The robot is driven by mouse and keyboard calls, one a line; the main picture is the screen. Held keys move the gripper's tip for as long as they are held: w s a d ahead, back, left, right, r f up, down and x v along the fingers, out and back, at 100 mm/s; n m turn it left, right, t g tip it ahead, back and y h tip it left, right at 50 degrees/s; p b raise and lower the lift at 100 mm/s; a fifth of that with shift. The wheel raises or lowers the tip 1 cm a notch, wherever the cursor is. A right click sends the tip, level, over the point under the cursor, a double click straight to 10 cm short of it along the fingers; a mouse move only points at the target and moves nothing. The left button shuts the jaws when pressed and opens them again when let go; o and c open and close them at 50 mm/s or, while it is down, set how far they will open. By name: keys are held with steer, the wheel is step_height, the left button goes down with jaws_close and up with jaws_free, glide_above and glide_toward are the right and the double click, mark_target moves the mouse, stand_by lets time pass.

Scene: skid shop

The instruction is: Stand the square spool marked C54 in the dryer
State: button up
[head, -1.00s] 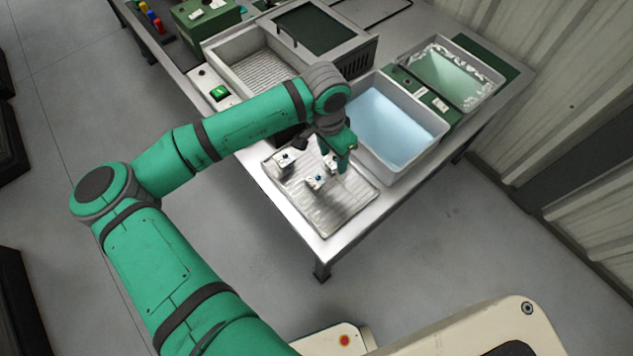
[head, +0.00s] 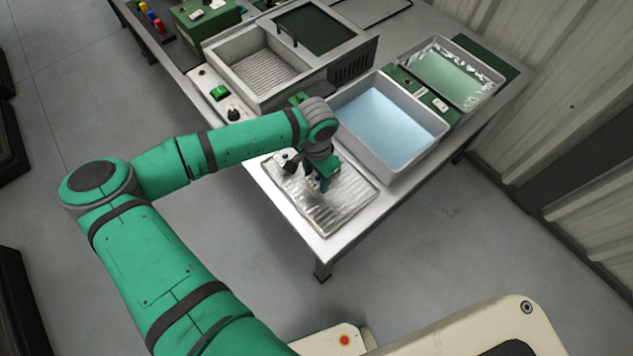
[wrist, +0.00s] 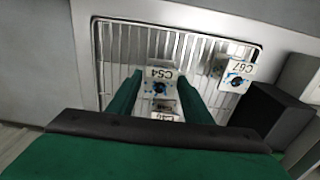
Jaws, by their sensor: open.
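The spool marked C54 (wrist: 158,76) is a white square block with a dark blue centre. It stands on the wire rack in the wrist view, between the fingers of my gripper (wrist: 160,88). My gripper is open and points down at it; I cannot tell whether a finger touches it. In the head view my gripper (head: 318,182) is low over the draining tray (head: 345,207) and hides most of the spools.
A spool marked C67 (wrist: 236,76) stands to the right on the rack. Another white spool (wrist: 161,112), its mark partly hidden, is close beside C54. A basin of blue liquid (head: 388,122) is right of the tray, and a pale green bath (head: 453,75) lies beyond.

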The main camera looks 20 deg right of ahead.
steer(key=shift+f, duration=0.95)
steer(key=c, duration=1)
steer(key=shift+r, duration=0.15)
